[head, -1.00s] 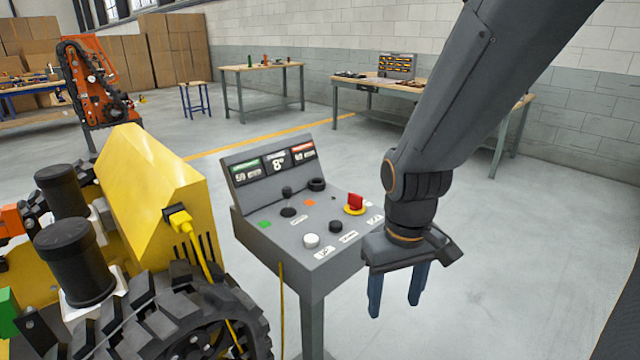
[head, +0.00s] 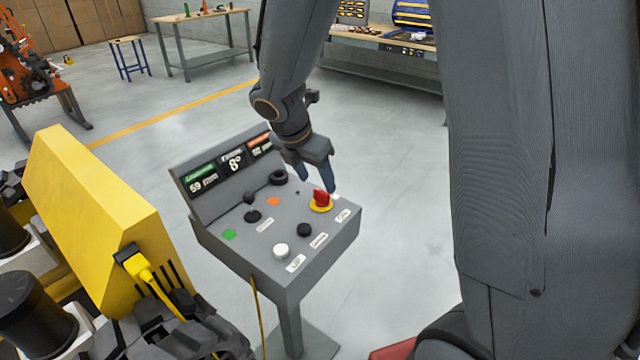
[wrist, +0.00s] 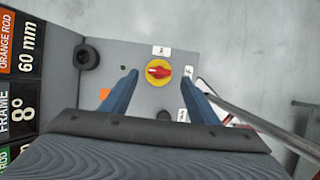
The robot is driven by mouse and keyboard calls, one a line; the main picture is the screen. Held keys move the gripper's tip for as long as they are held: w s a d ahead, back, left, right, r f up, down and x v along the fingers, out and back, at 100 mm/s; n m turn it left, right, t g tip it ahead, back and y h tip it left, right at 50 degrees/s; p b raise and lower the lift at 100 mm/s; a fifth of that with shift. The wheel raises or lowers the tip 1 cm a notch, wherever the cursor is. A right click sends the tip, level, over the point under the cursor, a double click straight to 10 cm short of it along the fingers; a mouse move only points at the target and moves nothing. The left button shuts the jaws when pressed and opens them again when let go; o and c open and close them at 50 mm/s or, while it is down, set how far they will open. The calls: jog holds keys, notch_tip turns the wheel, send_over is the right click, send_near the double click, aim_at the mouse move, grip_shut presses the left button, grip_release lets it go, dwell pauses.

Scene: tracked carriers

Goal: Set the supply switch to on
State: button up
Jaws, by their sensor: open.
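The supply switch (head: 321,199) is a red handle on a round yellow base near the right back edge of the grey console (head: 210,222). In the wrist view the red and yellow switch (wrist: 158,72) lies between and beyond the fingertips, with its handle pointing roughly left to right. A small white label sits at its upper side and another at its right. My gripper (head: 317,190) is open, with blue fingers pointing down just behind and above the switch; it also shows in the wrist view (wrist: 158,80). Contact is not visible.
The console also carries a white button (head: 281,251), a black button (head: 304,230), a black ring knob (head: 278,177), a joystick and a sloped display. A yellow machine (head: 95,215) stands close at left.

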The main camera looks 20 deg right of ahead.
aim_at(321, 192)
jog(key=shift+x, duration=2.5)
jog(key=shift+a, duration=0.1)
jog(key=c, duration=1)
jog(key=shift+c, duration=0.2)
